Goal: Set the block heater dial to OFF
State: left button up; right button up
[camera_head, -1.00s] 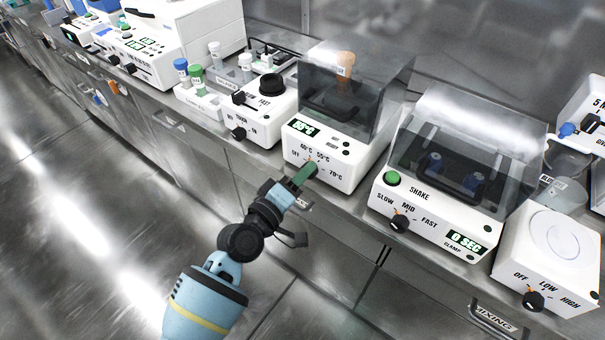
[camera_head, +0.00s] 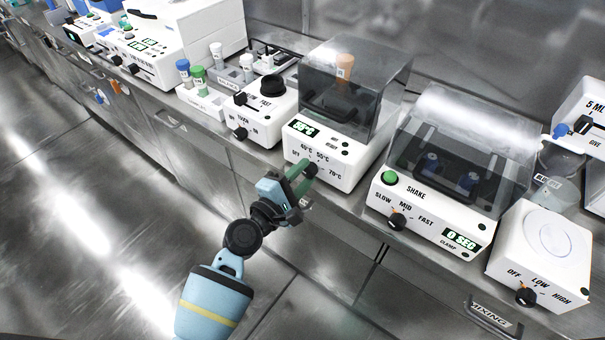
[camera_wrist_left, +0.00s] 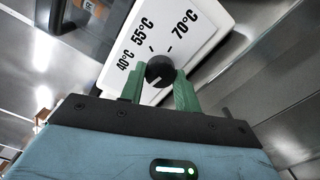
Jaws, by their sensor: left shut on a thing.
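The block heater (camera_head: 345,181) is a white box with a clear dark hood, a lit green display and a front scale reading OFF, 40°C, 55°C and 70°C. Its black dial (camera_wrist_left: 160,70) shows in the left wrist view, with 40°C, 55°C and 70°C printed beyond it; OFF is out of that view. A pale mark on the dial points toward the lower left of that view. My left gripper (camera_head: 305,172) has its green fingers on either side of the dial, shut on it. In the head view the fingers hide most of the dial. My right gripper is not in view.
A shaker (camera_head: 420,225) and a white device with a round plate (camera_head: 545,245) stand to the right. A mixer with a black top (camera_head: 262,118) and a tube rack (camera_head: 205,103) stand to the left. Open floor lies before the bench.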

pick_arm(q)
jog(key=shift+n, duration=0.4)
jog(key=o, duration=1)
jog(key=shift+v, duration=3.9)
